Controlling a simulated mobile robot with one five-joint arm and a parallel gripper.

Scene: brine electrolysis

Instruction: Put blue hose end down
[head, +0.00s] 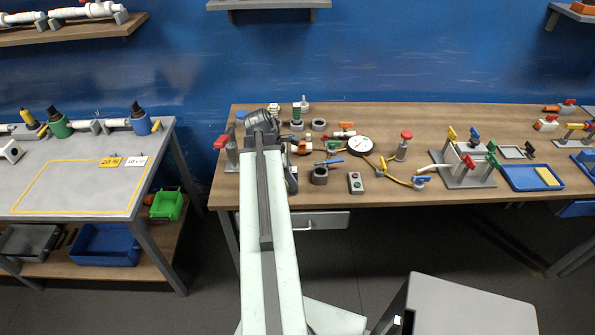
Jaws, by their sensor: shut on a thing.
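My gripper (262,119) is at the far end of my pale green arm, over the left part of the wooden workbench (325,193). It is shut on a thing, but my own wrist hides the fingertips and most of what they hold. I cannot make out the blue hose end for sure. A yellow hose (397,179) lies on the bench right of the gripper, running from near a round gauge (360,145) to a fitting with a blue handle (421,179).
Near my gripper stand a red-topped clamp (222,141), a blue-handled valve (332,162) and a grey button box (355,182). Farther right are a clamp fixture (466,168) and a blue tray (522,178). The bench's front strip is mostly clear. A grey table (75,205) stands left.

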